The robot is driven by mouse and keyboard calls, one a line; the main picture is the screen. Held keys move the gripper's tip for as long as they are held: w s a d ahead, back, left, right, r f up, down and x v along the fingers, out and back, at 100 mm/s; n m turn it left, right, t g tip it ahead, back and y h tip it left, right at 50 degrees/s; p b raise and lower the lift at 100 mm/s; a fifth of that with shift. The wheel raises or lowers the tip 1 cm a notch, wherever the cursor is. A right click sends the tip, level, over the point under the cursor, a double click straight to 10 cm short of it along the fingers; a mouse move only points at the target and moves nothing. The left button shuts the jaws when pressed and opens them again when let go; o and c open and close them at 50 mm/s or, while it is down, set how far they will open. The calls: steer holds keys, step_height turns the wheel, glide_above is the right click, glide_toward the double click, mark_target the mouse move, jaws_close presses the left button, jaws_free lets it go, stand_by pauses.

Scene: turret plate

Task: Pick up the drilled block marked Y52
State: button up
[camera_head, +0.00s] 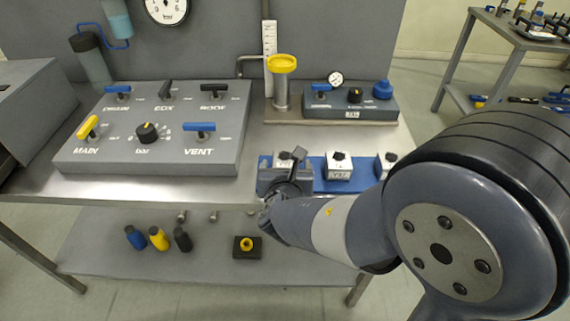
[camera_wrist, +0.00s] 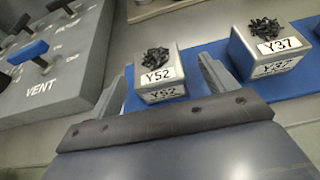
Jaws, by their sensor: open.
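The block marked Y52 (camera_wrist: 160,92) is a light metal cube with a white label and a dark cluster on its top. It sits on a blue strip (camera_wrist: 205,50). My gripper (camera_wrist: 160,72) is open, with one finger to the left and one to the right of the Y52 block. The block appears between or just beyond the fingertips; I cannot tell whether either finger touches it.
A similar block marked Y37 (camera_wrist: 272,60) stands close to the right on the blue strip. A third block (camera_head: 385,164) stands farther right. A grey panel with levers (camera_head: 150,165) is to the left. A yellow funnel (camera_head: 282,64) and a small control box (camera_head: 350,102) stand behind.

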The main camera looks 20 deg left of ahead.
mark_target(285, 162)
steer(key=shift+x, duration=1.9)
steer(key=shift+a+r, duration=0.1)
steer(key=shift+a, duration=0.05)
steer(key=c, duration=1.3)
